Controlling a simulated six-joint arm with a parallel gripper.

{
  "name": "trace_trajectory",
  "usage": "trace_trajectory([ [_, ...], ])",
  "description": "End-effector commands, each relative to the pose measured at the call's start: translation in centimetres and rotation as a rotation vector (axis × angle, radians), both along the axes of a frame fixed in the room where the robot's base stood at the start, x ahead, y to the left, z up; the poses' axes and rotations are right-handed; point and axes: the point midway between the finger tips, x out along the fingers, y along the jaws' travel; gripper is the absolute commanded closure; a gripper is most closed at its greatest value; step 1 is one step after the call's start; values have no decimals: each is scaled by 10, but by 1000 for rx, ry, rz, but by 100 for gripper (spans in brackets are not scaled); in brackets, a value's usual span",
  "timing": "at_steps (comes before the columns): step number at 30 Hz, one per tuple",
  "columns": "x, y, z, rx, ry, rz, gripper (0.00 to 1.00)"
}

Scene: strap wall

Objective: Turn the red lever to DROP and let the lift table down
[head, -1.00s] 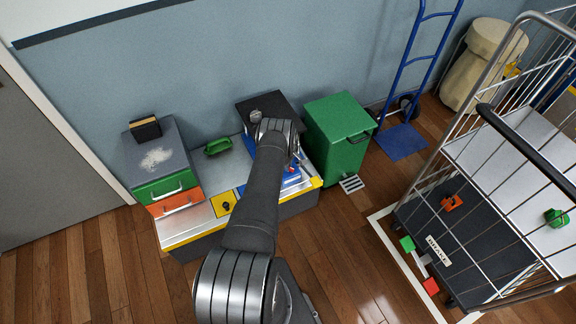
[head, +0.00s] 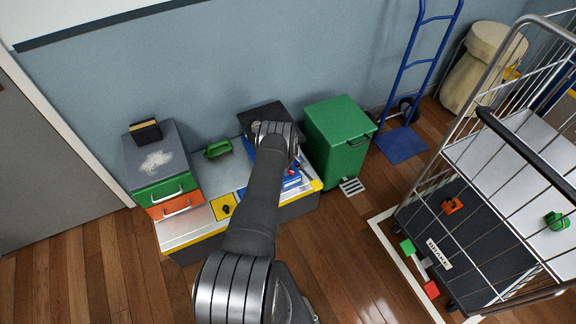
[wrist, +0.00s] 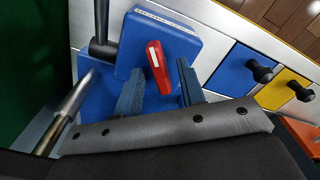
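The red lever (wrist: 161,70), with a white mark on it, stands on a blue housing (wrist: 192,36) in the wrist view. My gripper (wrist: 162,76) is open, with one blue-grey finger on each side of the lever and a visible gap on both sides. In the head view a small bit of red (head: 293,173) shows beside my gripper (head: 287,160), which my wrist mostly hides. A strip of small markings runs along the housing's edge, too small to read, so I cannot tell where DROP is. A black top (head: 268,115) sits behind my wrist.
A green bin (head: 338,140) stands close to the right of the bench. Drawers (head: 165,180) and a green handle-like object (head: 217,149) are to the left. Black knobs on blue (wrist: 260,70) and yellow (wrist: 301,92) panels lie near the lever. A wire cage trolley (head: 490,190) stands right.

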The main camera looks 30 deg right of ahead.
Motion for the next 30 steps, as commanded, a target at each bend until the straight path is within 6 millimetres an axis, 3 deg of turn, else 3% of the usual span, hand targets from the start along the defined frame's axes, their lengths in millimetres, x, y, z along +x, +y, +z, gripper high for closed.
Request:
trace_trajectory([
  [8, 1, -1, 23, -1, -2, 0, 64],
  [30, 0, 0, 148, 0, -1, 0, 64],
])
